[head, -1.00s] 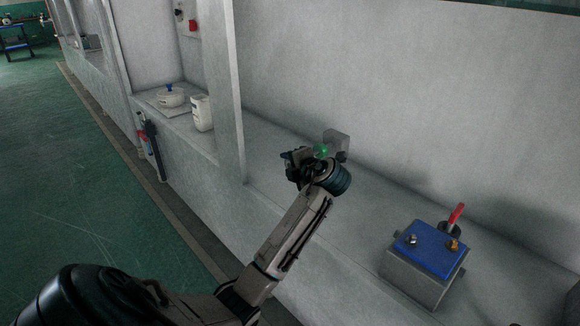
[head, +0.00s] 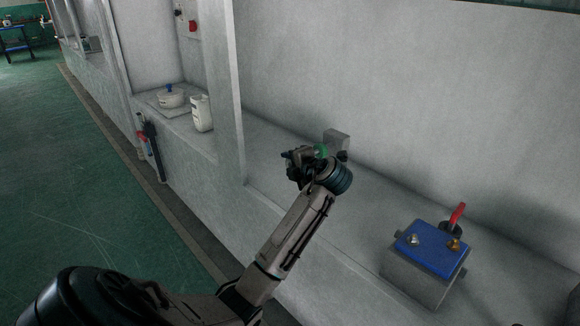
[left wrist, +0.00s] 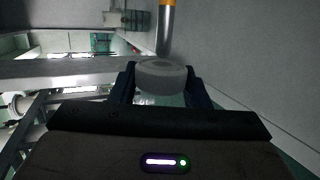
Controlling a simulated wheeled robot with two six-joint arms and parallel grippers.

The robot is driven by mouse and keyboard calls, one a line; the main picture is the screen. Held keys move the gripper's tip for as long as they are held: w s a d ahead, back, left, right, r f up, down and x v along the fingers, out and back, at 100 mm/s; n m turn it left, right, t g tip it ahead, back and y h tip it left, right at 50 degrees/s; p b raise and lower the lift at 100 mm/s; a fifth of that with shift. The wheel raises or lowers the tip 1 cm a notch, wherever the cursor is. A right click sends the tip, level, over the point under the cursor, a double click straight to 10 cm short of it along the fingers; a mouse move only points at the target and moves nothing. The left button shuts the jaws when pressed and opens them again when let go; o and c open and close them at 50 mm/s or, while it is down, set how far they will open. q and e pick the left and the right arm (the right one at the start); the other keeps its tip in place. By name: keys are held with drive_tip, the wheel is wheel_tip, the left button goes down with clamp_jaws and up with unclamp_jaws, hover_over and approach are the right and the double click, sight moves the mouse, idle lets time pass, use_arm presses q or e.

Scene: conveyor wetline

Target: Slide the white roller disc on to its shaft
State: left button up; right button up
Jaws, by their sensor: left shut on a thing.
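My left gripper (head: 303,158) is over the grey ledge, beside a small grey block at the wall. In the left wrist view its two dark fingers (left wrist: 160,82) are shut on the roller disc (left wrist: 163,76), which looks pale grey-white. A metal shaft (left wrist: 164,32) with an orange band at its far end shows just beyond the disc. Its lower end meets the disc's upper edge in the picture; I cannot tell whether they touch. The disc is not clear in the head view. My right gripper is not in view.
The grey block (head: 337,139) stands close to my left gripper. A blue-topped box (head: 432,246) with a red handle (head: 457,213) stands at the right. A white pot (head: 171,98) and white canister (head: 202,114) stand left, beyond an upright panel (head: 226,100). The ledge between gripper and box is clear.

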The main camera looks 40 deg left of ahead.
use_arm(q)
drive_tip(key=shift+w+d+b, duration=0.15)
drive_tip(key=shift+w+b, duration=0.65)
drive_tip(key=shift+w, duration=0.75)
drive_tip(key=shift+w+d+b, duration=0.1)
drive_tip(key=shift+w+b, duration=0.7)
drive_tip(key=shift+w, duration=0.75)
idle(0.4)
drive_tip(key=o, duration=1.1)
drive_tip(key=shift+c, duration=0.2)
drive_tip(key=v, duration=1.1)
drive_tip(key=shift+p, duration=0.45)
drive_tip(key=shift+f, duration=0.15)
